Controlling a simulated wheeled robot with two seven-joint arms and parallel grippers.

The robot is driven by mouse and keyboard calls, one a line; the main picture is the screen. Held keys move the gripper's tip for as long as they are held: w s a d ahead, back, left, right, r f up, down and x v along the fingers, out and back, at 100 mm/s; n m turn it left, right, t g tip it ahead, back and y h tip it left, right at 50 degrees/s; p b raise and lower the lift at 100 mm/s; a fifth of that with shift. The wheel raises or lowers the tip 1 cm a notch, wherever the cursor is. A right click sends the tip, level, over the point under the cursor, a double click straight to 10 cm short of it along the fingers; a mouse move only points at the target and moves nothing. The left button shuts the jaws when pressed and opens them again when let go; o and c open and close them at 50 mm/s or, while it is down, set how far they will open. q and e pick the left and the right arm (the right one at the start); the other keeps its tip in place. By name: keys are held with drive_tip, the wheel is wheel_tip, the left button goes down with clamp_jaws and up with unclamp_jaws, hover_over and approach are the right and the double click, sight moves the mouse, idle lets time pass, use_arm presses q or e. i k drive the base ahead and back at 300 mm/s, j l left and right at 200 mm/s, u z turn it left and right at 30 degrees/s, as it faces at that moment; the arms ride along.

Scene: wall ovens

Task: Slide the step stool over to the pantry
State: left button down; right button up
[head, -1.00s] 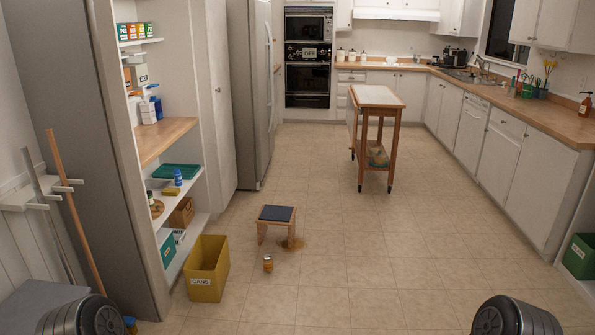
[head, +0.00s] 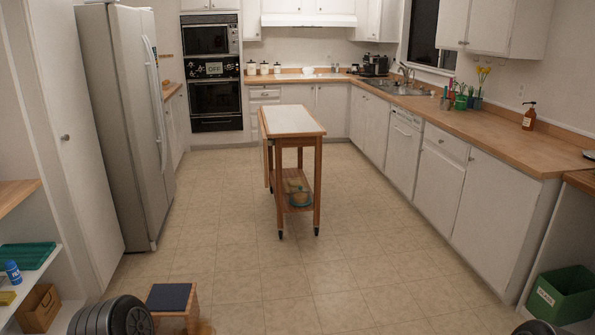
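The step stool (head: 171,297) stands on the tiled floor at the bottom left of the head view. It has a dark blue top and a wooden frame, and its lower part is partly hidden by my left arm and the frame edge. Only rounded dark parts of my arms show at the bottom edge. Neither gripper is in view.
A wheeled kitchen cart (head: 292,122) stands mid-floor beyond the stool. A fridge (head: 125,130) is at left. Counters (head: 500,142) line the right, with a green bin (head: 562,296) at lower right. The floor between cart and stool is clear.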

sight(162, 299)
drive_tip(key=i, duration=1.15)
drive_tip(key=i+l+u, duration=0.1)
drive_tip(key=i, duration=1.05)
drive_tip(key=i+l+u, duration=0.1)
drive_tip(key=i+u, duration=0.3)
drive_tip(key=i+l+u, duration=1.15)
drive_tip(key=i, duration=0.05)
